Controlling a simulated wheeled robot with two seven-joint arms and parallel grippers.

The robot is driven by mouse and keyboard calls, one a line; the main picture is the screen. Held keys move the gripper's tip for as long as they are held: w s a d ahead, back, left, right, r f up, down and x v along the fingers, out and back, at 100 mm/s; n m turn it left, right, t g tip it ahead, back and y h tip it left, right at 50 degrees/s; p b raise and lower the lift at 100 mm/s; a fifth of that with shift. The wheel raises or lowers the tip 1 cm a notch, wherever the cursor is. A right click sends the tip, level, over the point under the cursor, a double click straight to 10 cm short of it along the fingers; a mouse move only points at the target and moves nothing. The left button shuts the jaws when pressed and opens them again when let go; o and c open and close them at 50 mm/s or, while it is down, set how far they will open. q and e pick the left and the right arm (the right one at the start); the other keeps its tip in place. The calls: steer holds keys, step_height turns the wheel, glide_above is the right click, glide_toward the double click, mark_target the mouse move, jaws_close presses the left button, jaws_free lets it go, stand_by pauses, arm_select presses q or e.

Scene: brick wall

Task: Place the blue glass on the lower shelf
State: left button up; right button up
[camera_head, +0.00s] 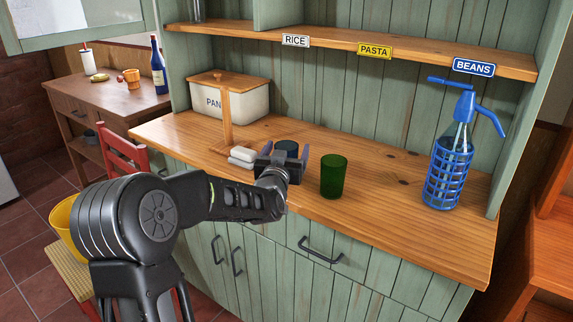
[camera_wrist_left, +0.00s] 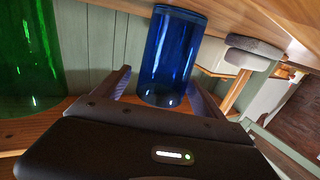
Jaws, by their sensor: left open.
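The blue glass (camera_head: 287,148) stands on the wooden counter (camera_head: 400,228) of the green cabinet, partly hidden behind my left gripper in the head view. My left gripper (camera_head: 281,164) is open at the glass. In the left wrist view the blue glass (camera_wrist_left: 168,55) shows between the two spread fingers; whether they touch it I cannot tell. A wooden shelf (camera_head: 338,41) with RICE, PASTA and BEANS labels runs above the counter. My right gripper is not in view.
A green glass (camera_head: 333,176) stands close to the right of my gripper. A PAN box (camera_head: 245,100) is at the back left; a blue siphon bottle (camera_head: 449,165) stands at the right.

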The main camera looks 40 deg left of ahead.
mark_target(289, 145)
arm_select(q)
steer(key=x, duration=0.3)
steer(key=shift+w+a, duration=0.1)
stand_by(0.4)
jaws_close()
step_height(289, 145, up, 10)
steer(key=shift+r+p, duration=0.1)
steer(key=shift+p, duration=0.45)
stand_by(0.7)
stand_by(0.4)
